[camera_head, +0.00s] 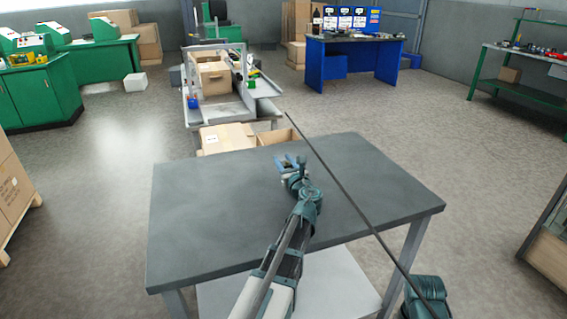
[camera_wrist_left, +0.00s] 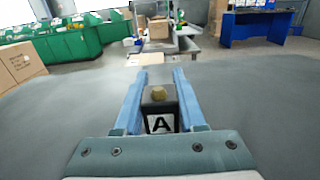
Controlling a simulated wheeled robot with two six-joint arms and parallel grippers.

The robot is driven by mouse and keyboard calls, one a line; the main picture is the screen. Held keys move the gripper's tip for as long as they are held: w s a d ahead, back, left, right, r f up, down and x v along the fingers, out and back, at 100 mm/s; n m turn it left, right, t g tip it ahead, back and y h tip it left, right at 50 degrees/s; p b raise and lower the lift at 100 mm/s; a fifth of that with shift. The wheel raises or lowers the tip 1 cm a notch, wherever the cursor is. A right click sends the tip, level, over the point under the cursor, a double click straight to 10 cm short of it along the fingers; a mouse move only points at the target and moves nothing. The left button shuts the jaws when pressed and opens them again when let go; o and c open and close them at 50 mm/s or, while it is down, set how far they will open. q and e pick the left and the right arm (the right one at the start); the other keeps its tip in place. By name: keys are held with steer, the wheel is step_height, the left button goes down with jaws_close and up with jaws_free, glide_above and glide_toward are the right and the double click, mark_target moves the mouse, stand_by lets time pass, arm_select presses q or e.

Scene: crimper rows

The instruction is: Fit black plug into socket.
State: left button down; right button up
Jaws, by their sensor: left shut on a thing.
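My left gripper (camera_head: 290,161) is over the far part of the grey table (camera_head: 215,215). In the left wrist view its two blue fingers (camera_wrist_left: 160,80) are shut on the black plug (camera_wrist_left: 158,95). In the head view the plug is too small to make out. I cannot make out a socket in either view. My right gripper is not in view.
The grey tabletop around my left arm is bare. A thin dark line (camera_head: 345,193) crosses over the table's right side. Cardboard boxes (camera_head: 228,137) and a conveyor-like bench (camera_head: 220,105) stand beyond its far edge. A blue desk (camera_head: 330,65) and green cabinets (camera_head: 40,95) stand further back.

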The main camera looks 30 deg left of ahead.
arm_select(q)
steer(key=c, duration=0.5)
jaws_free()
steer(key=shift+f, duration=0.1)
